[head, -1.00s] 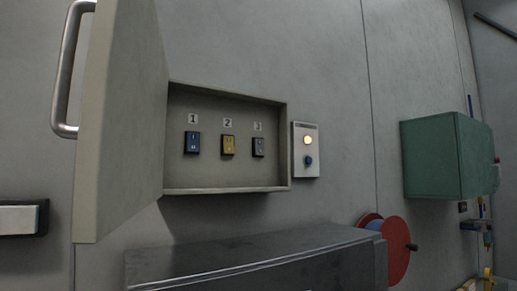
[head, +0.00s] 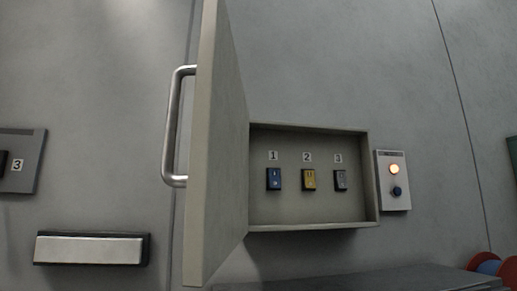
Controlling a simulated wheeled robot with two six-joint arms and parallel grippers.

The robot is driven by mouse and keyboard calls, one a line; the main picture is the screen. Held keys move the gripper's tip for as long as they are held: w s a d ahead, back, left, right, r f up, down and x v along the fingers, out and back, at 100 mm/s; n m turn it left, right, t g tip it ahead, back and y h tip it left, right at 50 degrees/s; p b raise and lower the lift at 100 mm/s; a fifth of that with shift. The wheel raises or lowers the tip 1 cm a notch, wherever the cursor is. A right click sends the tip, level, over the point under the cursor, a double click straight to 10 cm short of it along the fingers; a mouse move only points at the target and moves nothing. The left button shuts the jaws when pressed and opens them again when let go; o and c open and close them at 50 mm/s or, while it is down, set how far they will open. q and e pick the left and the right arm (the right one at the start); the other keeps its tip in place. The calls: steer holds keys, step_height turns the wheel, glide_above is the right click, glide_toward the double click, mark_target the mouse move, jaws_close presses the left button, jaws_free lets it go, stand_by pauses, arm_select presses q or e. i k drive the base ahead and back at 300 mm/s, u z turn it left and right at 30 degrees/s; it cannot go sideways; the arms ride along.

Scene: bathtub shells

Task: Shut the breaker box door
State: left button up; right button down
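The breaker box (head: 310,228) is a beige, shallow box on the grey wall, right of centre in the head view. Its door (head: 215,150) stands wide open, hinged at the box's left side and jutting out toward me. A metal bar handle (head: 172,125) is on the door's outer face, at its left in the picture. Inside the box are a blue switch (head: 274,179) under 1, a yellow switch (head: 309,179) under 2 and a grey switch (head: 340,180) under 3. Neither of my grippers is in view.
A white panel (head: 393,181) with a lit orange lamp and a blue button is right of the box. A dark grey surface (head: 370,280) lies below it. A silver bar fixture (head: 90,249) and a grey panel (head: 22,160) marked 3 are on the left wall. A red reel (head: 508,272) is at lower right.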

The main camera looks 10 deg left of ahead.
mark_target(215, 182)
steer(key=z, duration=1.8)
steer(key=k, duration=0.95)
steer(key=u, duration=1.55)
steer(key=i, duration=0.5)
steer(key=k, duration=1.3)
steer(key=u, duration=0.4)
steer(key=i, duration=0.75)
steer(key=z, duration=0.1)
